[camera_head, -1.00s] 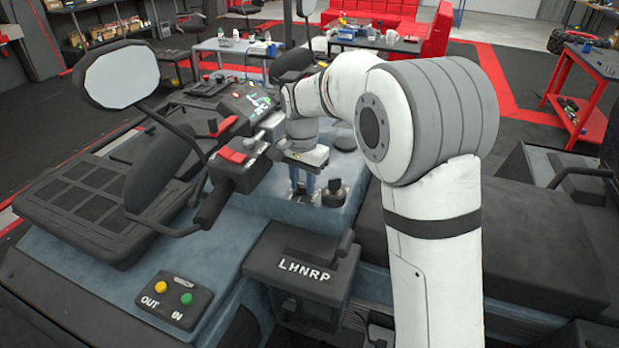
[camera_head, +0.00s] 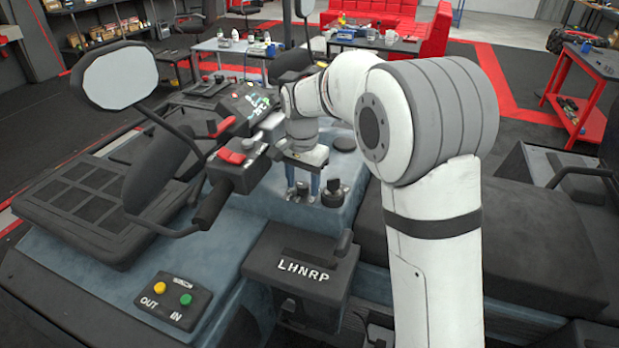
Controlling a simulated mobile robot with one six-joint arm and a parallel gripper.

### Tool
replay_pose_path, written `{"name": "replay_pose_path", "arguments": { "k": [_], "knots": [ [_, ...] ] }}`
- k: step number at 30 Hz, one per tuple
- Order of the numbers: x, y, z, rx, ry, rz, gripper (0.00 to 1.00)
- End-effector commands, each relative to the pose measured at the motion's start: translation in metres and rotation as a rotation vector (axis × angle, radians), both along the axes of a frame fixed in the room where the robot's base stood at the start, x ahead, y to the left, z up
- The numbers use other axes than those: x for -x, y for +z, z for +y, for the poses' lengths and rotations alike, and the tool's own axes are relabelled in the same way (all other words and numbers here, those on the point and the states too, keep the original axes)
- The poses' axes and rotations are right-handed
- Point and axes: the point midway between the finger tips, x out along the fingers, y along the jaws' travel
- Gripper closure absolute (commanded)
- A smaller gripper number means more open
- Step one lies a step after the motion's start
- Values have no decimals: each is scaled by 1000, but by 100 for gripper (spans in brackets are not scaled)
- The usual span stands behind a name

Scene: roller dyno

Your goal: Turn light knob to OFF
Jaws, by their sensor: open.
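My gripper (camera_head: 302,186) points down over the blue-grey console (camera_head: 285,212) in front of the seat, with its two fingers apart. A small dark shape, perhaps a knob, shows low between the fingertips; I cannot tell whether they touch it. A black knob (camera_head: 335,192) on a round base stands just right of the fingers, apart from them. Another dark round part (camera_head: 345,143) sits farther back on the console, partly beside my wrist. No light label or OFF mark is readable, so I cannot tell which knob is the light knob or how it is set.
The handlebar with a red switch (camera_head: 231,157) and black grip (camera_head: 212,205) is close left of my gripper. A gear selector marked LHNRP (camera_head: 303,268) is in front. The black seat (camera_head: 480,240) is right.

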Motion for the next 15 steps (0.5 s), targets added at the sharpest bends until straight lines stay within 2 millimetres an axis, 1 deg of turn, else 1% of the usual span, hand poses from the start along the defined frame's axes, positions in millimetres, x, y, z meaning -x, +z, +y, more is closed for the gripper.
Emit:
{"name": "replay_pose_path", "arguments": {
  "k": [2, 5, 9, 12, 15],
  "knots": [
    [0, 5, 0, 0, 0, -1, 49],
    [0, 17, 0, -2, 0, -3, 49],
    [1, 43, 1, -2, 0, -5, 49],
    [2, 59, 0, -2, 0, -3, 49],
    [2, 71, 0, -1, 0, -3, 49]
  ]
}}
